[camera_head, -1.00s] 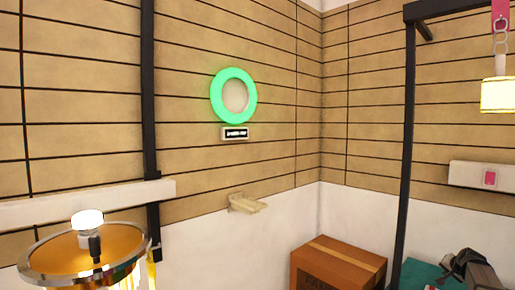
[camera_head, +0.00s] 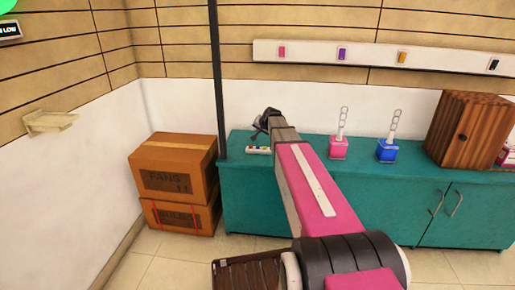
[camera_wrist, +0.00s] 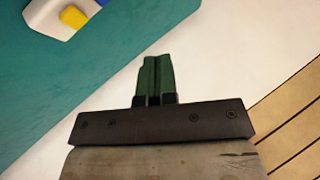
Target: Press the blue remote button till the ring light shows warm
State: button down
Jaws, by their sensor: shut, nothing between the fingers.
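The remote (camera_head: 258,150) is a small white bar with coloured buttons on the left end of the teal counter. In the wrist view, part of the remote (camera_wrist: 42,10) shows at the top left, with a yellow button (camera_wrist: 73,17) and a bit of blue (camera_wrist: 103,2) at the frame's edge. My gripper (camera_head: 264,122) is above and behind the remote in the head view. In the wrist view my gripper (camera_wrist: 158,60) has its green fingers together, empty, and apart from the remote. The ring light (camera_head: 6,4) shows only a green-lit edge at the top left.
Cardboard boxes (camera_head: 175,170) and a small wall shelf (camera_head: 50,123) are further left.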

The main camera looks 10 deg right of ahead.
jog(key=shift+f, duration=3.1)
jog(key=shift+f, duration=0.1)
jog(key=shift+f, duration=0.3)
jog(key=shift+f, duration=0.45)
jog(key=shift+r, duration=0.15)
dwell(0.6)
jog(key=shift+r, duration=0.75)
jog(key=shift+r, duration=0.1)
jog(key=shift+r, duration=2.4)
